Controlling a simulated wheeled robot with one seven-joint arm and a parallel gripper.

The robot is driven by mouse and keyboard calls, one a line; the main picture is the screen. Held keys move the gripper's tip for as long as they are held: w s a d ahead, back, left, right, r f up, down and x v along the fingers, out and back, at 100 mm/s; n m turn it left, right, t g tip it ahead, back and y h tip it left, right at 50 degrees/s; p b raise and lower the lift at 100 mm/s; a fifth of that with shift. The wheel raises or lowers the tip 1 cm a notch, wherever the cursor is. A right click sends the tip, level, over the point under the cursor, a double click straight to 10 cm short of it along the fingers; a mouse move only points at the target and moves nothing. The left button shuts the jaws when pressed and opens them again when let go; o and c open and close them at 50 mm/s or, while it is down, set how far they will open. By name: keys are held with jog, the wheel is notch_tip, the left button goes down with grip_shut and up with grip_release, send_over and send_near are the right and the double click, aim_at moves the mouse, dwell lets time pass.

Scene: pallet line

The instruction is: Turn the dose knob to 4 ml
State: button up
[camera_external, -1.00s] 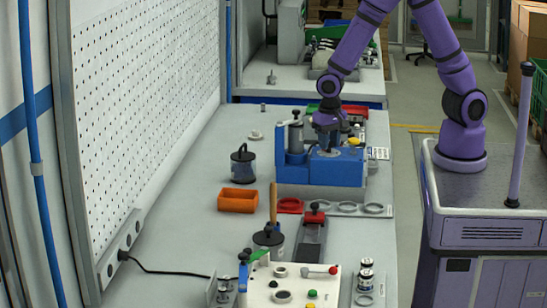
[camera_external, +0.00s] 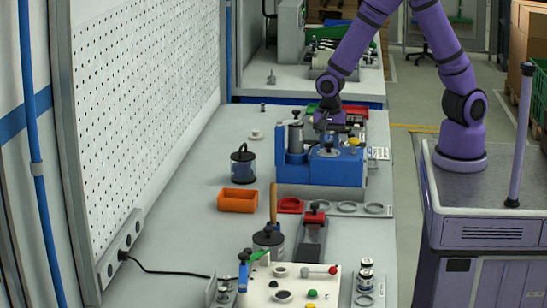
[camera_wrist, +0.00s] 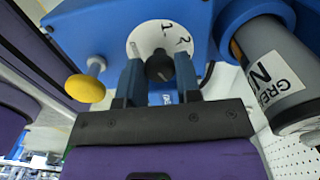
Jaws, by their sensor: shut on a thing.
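The blue dosing machine (camera_external: 320,174) stands on the bench in the external view. The wrist view shows its blue housing (camera_wrist: 95,32) with a round white dial. On the dial (camera_wrist: 143,37) sits the black dose knob (camera_wrist: 159,67); the figures 1 and 2 are readable, others are hidden or unclear. My gripper (camera_wrist: 158,68) is shut on the knob, one finger at each side.
A grey grease cylinder (camera_wrist: 275,80) is close on the right in the wrist view, and a yellow knob (camera_wrist: 86,88) on the left. An orange bin (camera_external: 238,200) and a dark-lidded jar (camera_external: 243,165) stand on the bench left of the machine.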

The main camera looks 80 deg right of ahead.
aim_at(329, 143)
dwell(0.4)
jog(key=o, duration=0.9)
jog(key=shift+r, duration=0.15)
notch_tip(329, 143, up, 11)
jog(key=shift+f, duration=0.2)
jog(key=s+d+r+n+t, duration=0.1)
jog(key=s+d+r+n, duration=0.2)
jog(key=s+r+n, duration=0.2)
jog(key=s+d+r+n+t, duration=0.2)
jog(key=s+r+n, duration=0.4)
jog(key=s, duration=0.4)
jog(key=s+d+r+n+t, duration=0.2)
jog(key=s+d+r+n, duration=0.1)
jog(key=s+r+n, duration=0.3)
jog(key=shift+s+d+r+n, duration=0.1)
jog(key=shift+s+d+n, duration=0.1)
jog(key=shift+s, duration=0.4)
jog(key=shift+s+d+n, duration=0.15)
jog(key=shift+s+n, duration=0.05)
jog(key=shift+s, duration=0.35)
